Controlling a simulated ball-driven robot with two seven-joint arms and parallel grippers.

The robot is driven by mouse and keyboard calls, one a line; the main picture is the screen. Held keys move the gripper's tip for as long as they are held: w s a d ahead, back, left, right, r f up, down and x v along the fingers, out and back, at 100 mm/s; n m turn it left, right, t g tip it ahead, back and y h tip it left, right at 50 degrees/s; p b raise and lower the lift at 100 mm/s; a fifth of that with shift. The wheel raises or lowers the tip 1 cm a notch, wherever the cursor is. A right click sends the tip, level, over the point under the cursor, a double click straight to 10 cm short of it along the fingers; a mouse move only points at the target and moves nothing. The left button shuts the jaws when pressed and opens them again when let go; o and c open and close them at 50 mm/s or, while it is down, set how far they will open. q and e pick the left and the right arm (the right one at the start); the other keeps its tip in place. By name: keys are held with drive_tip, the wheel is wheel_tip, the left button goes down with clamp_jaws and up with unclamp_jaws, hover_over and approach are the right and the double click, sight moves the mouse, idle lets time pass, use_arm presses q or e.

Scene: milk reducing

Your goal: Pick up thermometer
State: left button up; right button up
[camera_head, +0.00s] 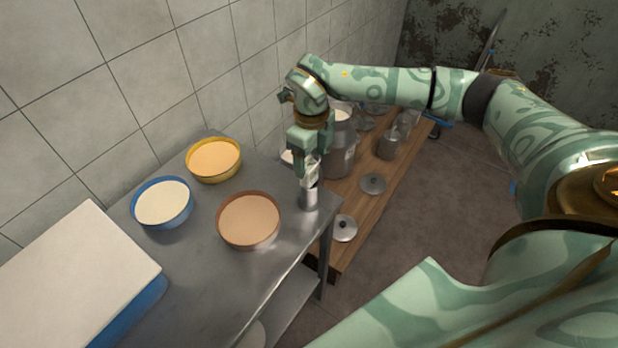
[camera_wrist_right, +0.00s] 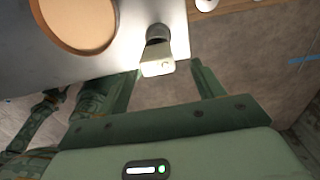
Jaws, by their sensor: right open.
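The thermometer appears to be the small pale piece (camera_wrist_right: 157,66) that stands up from a dark grey cup (camera_wrist_right: 157,34) near the table's edge in the wrist view. In the head view, a silver cylinder (camera_head: 309,198) stands at the right corner of the metal table, with a pale piece (camera_head: 312,175) at its top. My right gripper (camera_head: 305,170) points down just above the cylinder. In the wrist view its two fingers (camera_wrist_right: 167,76) are apart, with the pale piece between or just beyond them; contact cannot be told. My left gripper is not in view.
A brown-rimmed bowl (camera_head: 248,220), a blue bowl (camera_head: 162,203) and a yellow bowl (camera_head: 213,160) stand on the metal table (camera_head: 215,285). A white-topped blue box (camera_head: 75,275) is at left. A wooden bench (camera_head: 345,255) with cans and lids stands right; the tiled wall is behind.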

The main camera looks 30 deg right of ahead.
sight(309, 166)
drive_tip(key=f, duration=0.5)
drive_tip(key=shift+w+a+f, duration=0.15)
drive_tip(key=shift+a+f, duration=0.05)
drive_tip(key=shift+f, duration=0.1)
drive_tip(key=shift+c, duration=0.4)
drive_tip(key=c, duration=1)
drive_tip(key=shift+r, duration=0.1)
